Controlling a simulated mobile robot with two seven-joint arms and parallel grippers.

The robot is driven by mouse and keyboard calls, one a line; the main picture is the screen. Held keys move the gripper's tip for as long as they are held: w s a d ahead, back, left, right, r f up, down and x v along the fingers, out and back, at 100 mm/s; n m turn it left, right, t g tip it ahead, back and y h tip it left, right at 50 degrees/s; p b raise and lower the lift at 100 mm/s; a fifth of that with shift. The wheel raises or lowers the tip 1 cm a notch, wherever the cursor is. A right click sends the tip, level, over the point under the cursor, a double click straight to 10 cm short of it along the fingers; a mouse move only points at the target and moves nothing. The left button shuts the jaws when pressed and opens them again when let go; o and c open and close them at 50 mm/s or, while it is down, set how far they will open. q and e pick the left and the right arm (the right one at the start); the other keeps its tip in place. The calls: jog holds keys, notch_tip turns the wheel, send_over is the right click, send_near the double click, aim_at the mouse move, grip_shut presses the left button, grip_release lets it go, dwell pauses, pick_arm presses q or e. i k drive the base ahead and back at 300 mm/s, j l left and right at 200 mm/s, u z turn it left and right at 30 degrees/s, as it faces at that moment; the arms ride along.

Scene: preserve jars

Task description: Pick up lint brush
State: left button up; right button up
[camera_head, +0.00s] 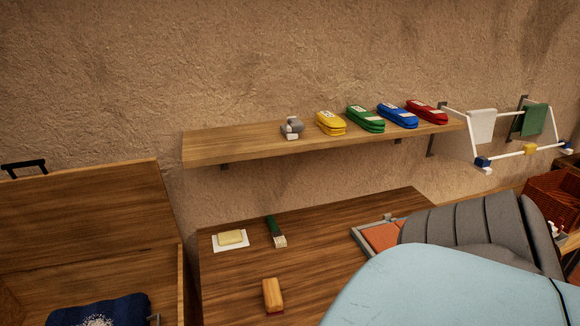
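Two brush-like things lie on the wooden table (235,279). One is a wooden block (272,294) with a reddish lower edge, near the front. The other has a dark green handle (273,227) and a pale end, farther back. I cannot tell for sure which is the lint brush. Both lie free, with nothing touching them. Neither of my grippers shows in the head view.
A yellow bar (230,237) lies on white paper. A tray (380,235) with an orange insert, a grey ribbed thing (470,230) and a large light blue surface (440,290) crowd the right. A wall shelf (240,146) overhangs behind. An open wooden box (90,225) holds dark blue cloth (100,312).

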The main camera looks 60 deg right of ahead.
aim_at(273, 298)
jog(key=z, duration=1.7)
